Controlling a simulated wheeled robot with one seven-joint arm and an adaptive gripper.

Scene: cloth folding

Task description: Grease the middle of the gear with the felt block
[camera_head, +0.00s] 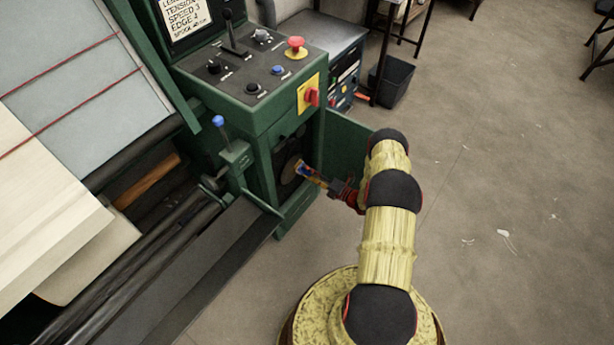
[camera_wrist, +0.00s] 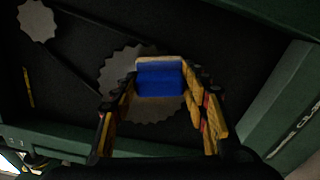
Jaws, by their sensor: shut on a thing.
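My gripper (camera_wrist: 160,92) is shut on a felt block (camera_wrist: 159,64), which has a blue body and a pale strip along its far edge. In the wrist view the block lies in front of a grey toothed gear (camera_wrist: 125,62) and covers part of its middle. I cannot tell whether the block touches the gear. In the head view my gripper (camera_head: 318,180) reaches into the open side of the green machine, near the gear (camera_head: 290,168). The block is small there and hard to make out.
A smaller gear (camera_wrist: 36,20) sits at the upper left of the dark compartment. Green frame walls (camera_wrist: 275,100) border the opening. The machine's control panel (camera_head: 255,65) stands above it, and a green door (camera_head: 352,150) stands open beside my arm.

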